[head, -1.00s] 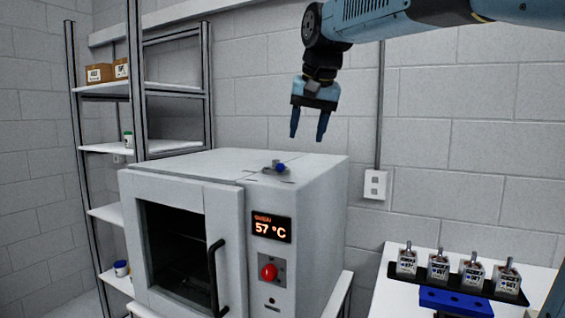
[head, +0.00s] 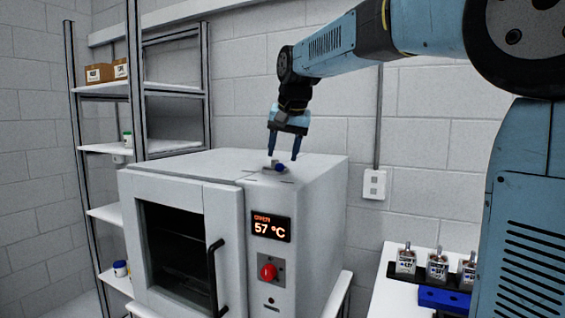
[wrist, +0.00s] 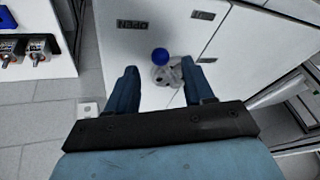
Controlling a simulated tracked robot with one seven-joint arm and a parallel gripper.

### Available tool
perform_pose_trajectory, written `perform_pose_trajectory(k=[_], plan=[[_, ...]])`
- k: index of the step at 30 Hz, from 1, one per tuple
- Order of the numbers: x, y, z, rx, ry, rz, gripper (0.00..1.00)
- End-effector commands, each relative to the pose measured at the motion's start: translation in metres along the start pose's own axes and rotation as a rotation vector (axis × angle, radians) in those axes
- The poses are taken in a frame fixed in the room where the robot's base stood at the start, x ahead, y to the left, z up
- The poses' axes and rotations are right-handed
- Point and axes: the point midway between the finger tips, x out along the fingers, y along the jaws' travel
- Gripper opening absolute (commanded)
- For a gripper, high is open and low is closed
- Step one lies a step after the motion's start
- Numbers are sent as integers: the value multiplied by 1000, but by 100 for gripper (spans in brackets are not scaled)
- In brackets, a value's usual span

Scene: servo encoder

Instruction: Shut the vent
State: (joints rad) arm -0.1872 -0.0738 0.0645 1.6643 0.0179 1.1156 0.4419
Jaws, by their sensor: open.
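The vent (head: 275,167) is a small grey fitting with a blue knob on top of the white oven (head: 190,165). In the wrist view the vent's grey disc (wrist: 166,76) and its blue knob (wrist: 160,55) lie between and just beyond my fingertips. Two small dark labels are on the oven top near it, one reading OPEN (wrist: 132,24) upside down, the other (wrist: 203,16) too small to read. My gripper (head: 284,156) is open and empty, pointing down right above the vent. I cannot tell whether the fingers touch it.
The oven's front has a door with a black handle (head: 213,278), a display (head: 271,226) reading 57 °C and a red button (head: 267,272). A shelf rack (head: 140,148) stands behind left. A white table (head: 395,290) with small servo units (head: 437,265) is at right.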

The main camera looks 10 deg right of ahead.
Motion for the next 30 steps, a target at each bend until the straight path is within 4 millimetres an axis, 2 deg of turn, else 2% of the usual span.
perform_pose_trajectory(k=[3,9,20,30], plan=[[19,0,1,0,-3,1,52],[36,0,0,-1,-1,0,52],[40,0,0,-1,0,0,52],[40,0,0,-1,0,0,22]])
